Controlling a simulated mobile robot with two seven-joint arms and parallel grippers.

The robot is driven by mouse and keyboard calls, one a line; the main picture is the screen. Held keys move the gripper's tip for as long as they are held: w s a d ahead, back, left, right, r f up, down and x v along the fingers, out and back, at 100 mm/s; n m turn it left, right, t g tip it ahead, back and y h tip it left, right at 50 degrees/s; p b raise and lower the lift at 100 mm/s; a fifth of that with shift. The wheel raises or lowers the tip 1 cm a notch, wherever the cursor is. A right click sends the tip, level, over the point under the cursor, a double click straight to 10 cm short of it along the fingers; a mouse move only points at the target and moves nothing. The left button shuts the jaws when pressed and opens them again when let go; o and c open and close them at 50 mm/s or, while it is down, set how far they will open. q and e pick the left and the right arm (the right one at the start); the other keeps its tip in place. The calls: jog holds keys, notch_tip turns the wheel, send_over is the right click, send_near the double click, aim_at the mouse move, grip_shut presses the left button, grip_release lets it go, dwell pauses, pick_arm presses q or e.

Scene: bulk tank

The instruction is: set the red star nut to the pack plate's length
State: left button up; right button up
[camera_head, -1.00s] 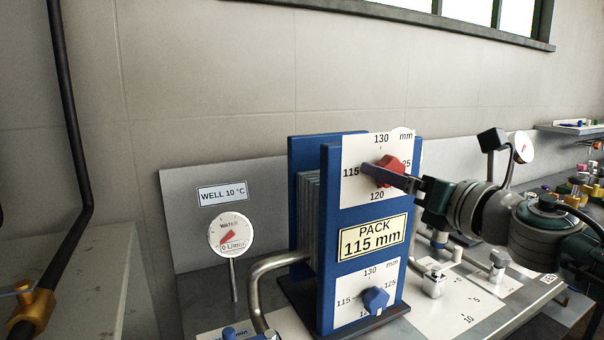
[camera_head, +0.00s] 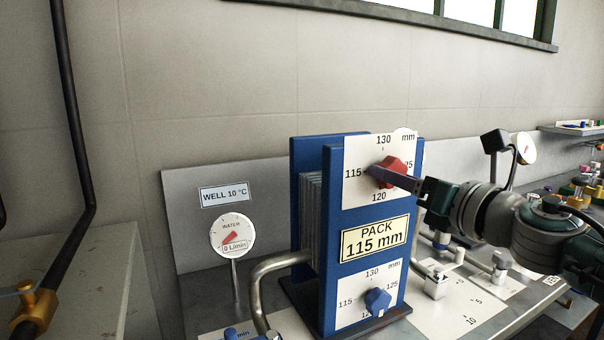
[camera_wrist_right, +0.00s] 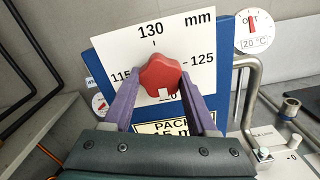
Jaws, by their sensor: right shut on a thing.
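The red star nut (camera_head: 396,166) sits on the upper white dial (camera_head: 352,192) of a blue plate pack (camera_head: 331,215). The dial is marked 115, 120, 125 and 130 mm. The pack plate (camera_head: 374,238) below it reads "PACK 115 mm". My right gripper (camera_head: 374,171) is shut on the nut; in the right wrist view its purple fingers (camera_wrist_right: 158,88) lie on either side of the nut (camera_wrist_right: 158,72). There the nut's white mark (camera_wrist_right: 166,94) points down, towards the mostly hidden 120. My left gripper is not in view.
A blue star nut (camera_head: 377,301) sits on a similar lower dial. A water gauge (camera_head: 231,235) stands left of the pack, with a curved steel pipe (camera_head: 262,285) between them. Several fittings (camera_head: 436,284) stand on the bench to the right.

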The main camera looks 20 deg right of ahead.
jog(key=shift+a+r+m+p, duration=0.15)
jog(key=shift+m+p, duration=0.85)
jog(key=shift+m, duration=3.4)
jog(key=shift+d+r+m+p, duration=0.15)
jog(key=shift+m+p, duration=0.85)
jog(key=shift+m, duration=3.4)
jog(key=shift+a, duration=0.15)
jog(key=o, duration=1.4)
jog(key=shift+c, duration=0.2)
